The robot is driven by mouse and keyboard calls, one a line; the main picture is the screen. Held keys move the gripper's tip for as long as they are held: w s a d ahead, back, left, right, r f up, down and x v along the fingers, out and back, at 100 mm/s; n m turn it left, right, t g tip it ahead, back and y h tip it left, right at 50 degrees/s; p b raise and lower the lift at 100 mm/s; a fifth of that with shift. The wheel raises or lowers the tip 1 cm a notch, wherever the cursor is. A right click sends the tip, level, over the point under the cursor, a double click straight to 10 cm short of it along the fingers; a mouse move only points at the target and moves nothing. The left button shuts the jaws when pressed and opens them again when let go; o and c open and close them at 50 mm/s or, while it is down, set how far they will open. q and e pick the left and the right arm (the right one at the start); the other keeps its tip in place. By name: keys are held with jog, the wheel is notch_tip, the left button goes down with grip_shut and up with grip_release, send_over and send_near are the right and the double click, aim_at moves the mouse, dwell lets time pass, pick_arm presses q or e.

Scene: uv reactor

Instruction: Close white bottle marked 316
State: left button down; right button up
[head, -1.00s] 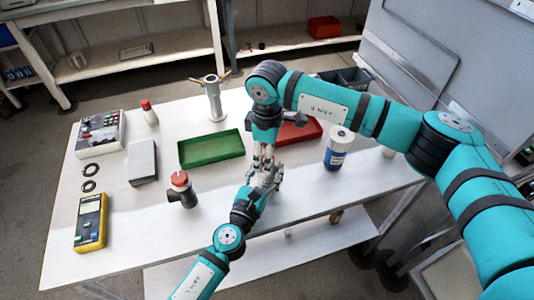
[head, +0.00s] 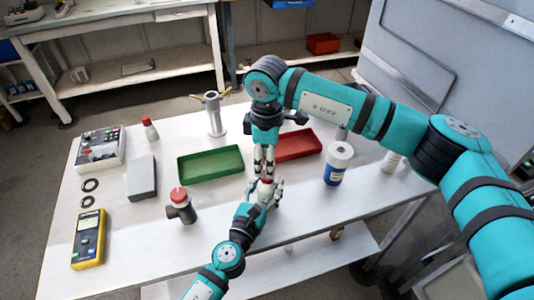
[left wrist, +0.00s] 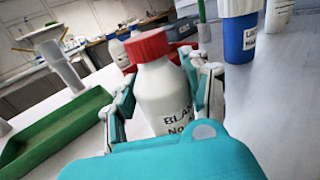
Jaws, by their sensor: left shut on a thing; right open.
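A white bottle (left wrist: 163,95) with a red cap (left wrist: 148,45) stands between the fingers of my left gripper in the left wrist view. Its label is partly hidden, and I cannot read 316 on it. My left gripper (head: 264,190) is shut on this bottle near the table's front edge. The red cap sits on the bottle's top; how tight it is I cannot tell. In the head view the bottle is mostly hidden by the grippers. My right gripper (head: 264,164) is open, pointing down just above the cap; I cannot tell whether it touches.
A green tray (head: 185,178), a red tray (head: 300,157) and a blue-and-white bottle (head: 338,165) are close around. A red-topped valve (head: 180,206), grey box (head: 141,178), yellow meter (head: 88,238) and another red-capped bottle (head: 150,130) stand left. The table's front edge is near.

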jog(key=n, duration=0.3)
jog(key=shift+r+n, duration=0.15)
jog(key=shift+n, duration=0.15)
jog(key=n, duration=0.4)
jog(key=shift+r, duration=0.1)
jog(key=n, duration=0.4)
jog(key=shift+r+n, duration=0.1)
jog(key=shift+n, duration=0.3)
jog(key=n, duration=0.4)
jog(key=shift+r, duration=0.15)
jog(key=n, duration=0.6)
jog(key=shift+r+n, duration=0.15)
jog(key=shift+n, duration=0.15)
jog(key=n, duration=0.4)
jog(key=shift+r, duration=0.1)
jog(key=n, duration=0.4)
jog(key=shift+r+n, duration=0.15)
jog(key=shift+n, duration=0.15)
jog(key=n, duration=0.6)
jog(key=shift+r, duration=0.15)
jog(key=n, duration=0.7)
jog(key=shift+r, duration=0.15)
jog(key=n, duration=0.6)
jog(key=shift+d+r, duration=0.1)
jog(key=shift+r, duration=0.1)
jog(key=n, duration=0.4)
jog(key=shift+r, duration=0.1)
jog(key=n, duration=0.4)
jog(key=shift+r+n, duration=0.1)
jog(key=shift+n, duration=0.2)
